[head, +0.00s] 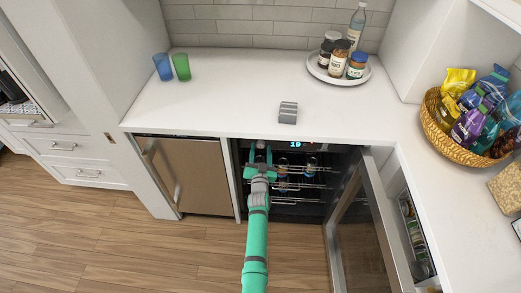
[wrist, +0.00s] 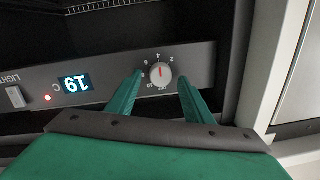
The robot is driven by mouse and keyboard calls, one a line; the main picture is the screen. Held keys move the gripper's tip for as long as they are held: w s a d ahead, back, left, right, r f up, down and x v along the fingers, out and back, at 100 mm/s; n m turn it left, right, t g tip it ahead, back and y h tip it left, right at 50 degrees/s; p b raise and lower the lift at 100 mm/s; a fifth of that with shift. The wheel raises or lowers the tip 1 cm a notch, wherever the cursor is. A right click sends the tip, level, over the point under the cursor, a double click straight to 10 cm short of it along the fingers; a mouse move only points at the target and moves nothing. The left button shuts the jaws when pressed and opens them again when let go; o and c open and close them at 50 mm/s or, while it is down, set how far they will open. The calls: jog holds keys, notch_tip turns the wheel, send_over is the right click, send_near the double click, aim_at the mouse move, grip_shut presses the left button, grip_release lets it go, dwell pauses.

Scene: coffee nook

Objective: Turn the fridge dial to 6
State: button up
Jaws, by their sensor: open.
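The fridge dial (wrist: 161,74) is a small round light knob with a red pointer line, set on the dark control strip and ringed by small numerals. The pointer points up in the wrist view, near the 4; its exact setting is hard to read. My gripper (wrist: 160,82) is open, its two green fingers on either side of the dial, with no clear contact visible. In the head view my gripper (head: 259,158) reaches into the top of the open fridge (head: 290,190) and hides the dial.
A lit display reading 19 (wrist: 76,84), a red light and a light switch (wrist: 16,96) share the strip. The fridge's glass door (head: 358,225) stands open at the right. Bottles lie on the racks below. The white counter (head: 220,95) overhangs the fridge.

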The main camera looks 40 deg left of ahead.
jog(key=shift+w+a, duration=0.2)
jog(key=shift+c, duration=0.6)
jog(key=c, duration=1)
jog(key=shift+o, duration=0.4)
jog(key=shift+n, duration=0.3)
jog(key=n, duration=0.4)
jog(key=shift+s+a+n, duration=0.1)
jog(key=shift+n, duration=1.9)
